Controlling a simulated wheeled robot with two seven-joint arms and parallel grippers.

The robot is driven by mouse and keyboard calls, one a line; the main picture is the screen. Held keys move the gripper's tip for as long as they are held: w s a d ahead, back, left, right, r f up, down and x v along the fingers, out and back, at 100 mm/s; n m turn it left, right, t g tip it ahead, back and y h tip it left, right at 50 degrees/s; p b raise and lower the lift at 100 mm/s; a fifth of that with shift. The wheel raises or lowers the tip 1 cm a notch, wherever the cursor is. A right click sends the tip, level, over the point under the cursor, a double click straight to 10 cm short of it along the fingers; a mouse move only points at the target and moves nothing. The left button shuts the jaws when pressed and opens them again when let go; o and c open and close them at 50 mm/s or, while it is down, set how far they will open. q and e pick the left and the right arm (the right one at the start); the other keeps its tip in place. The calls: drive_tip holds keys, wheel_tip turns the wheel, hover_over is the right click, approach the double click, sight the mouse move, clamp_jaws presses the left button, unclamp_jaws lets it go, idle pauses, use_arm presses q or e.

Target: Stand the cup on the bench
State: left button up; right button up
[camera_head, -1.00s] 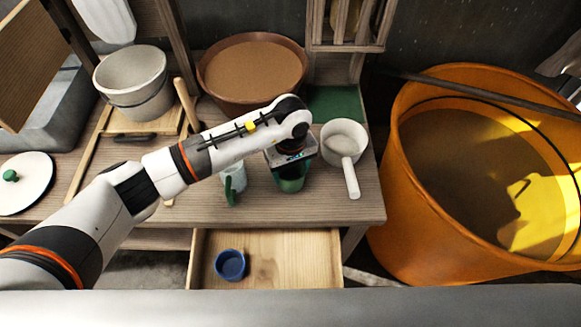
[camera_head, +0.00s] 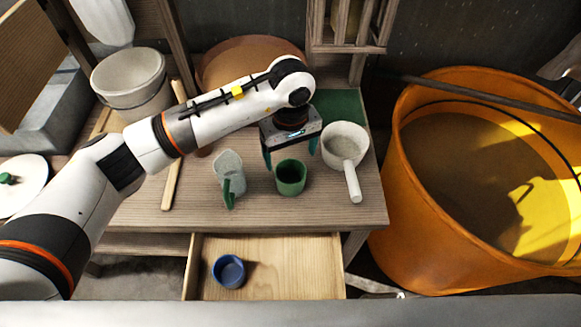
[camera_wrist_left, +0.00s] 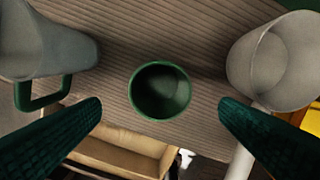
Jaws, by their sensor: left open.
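A green cup (camera_head: 290,178) stands upright on the wooden bench (camera_head: 330,205), near its front edge. In the left wrist view the cup (camera_wrist_left: 160,90) shows from above, its round mouth open and dark inside. My left gripper (camera_head: 291,153) is open and empty, above and behind the cup in the head view. Its two dark green fingers (camera_wrist_left: 160,108) lie to either side of the cup in the wrist view, apart from it. My right gripper is not in view.
A grey jug with a green handle (camera_head: 229,170) is left of the cup, and a white long-handled dipper (camera_head: 344,140) is close on its right. An open drawer (camera_head: 300,265) below holds a blue cup (camera_head: 229,270). A large orange tub (camera_head: 395,215) stands at right.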

use_arm(q)
drive_tip(key=shift+r+b, duration=0.35)
drive_tip(key=shift+r, duration=1.7)
